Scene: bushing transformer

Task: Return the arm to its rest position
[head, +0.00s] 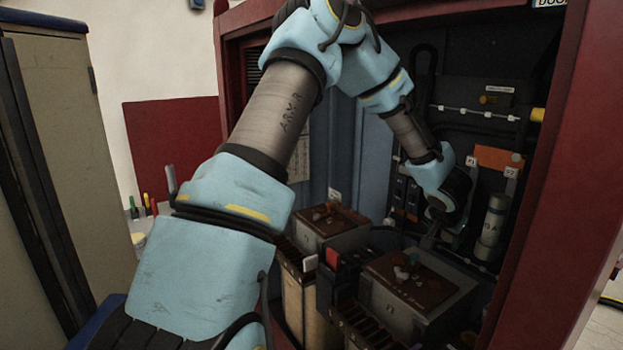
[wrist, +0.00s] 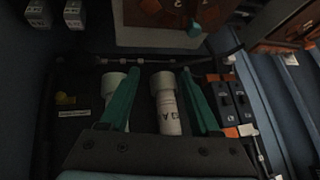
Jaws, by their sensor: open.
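My arm reaches from the lower left into the open red cabinet in the head view. My gripper (head: 440,236) is inside the cabinet, low against the back panel and left of a pale cylinder (head: 493,226); its fingers are hard to make out there. In the wrist view my gripper (wrist: 160,72) shows two teal fingers spread apart. A white lettered cylinder (wrist: 168,108) appears between them, and a second white cylinder (wrist: 111,84) is partly hidden by the left finger. Neither is visibly gripped; I cannot tell how far they are from the fingers.
The cabinet's red right frame (head: 556,190) stands close to the arm. Two brown-topped blocks (head: 410,283) (head: 331,220) sit below the forearm. An orange plate (head: 497,158) and cables line the back panel. A grey locker (head: 66,130) stands at the left.

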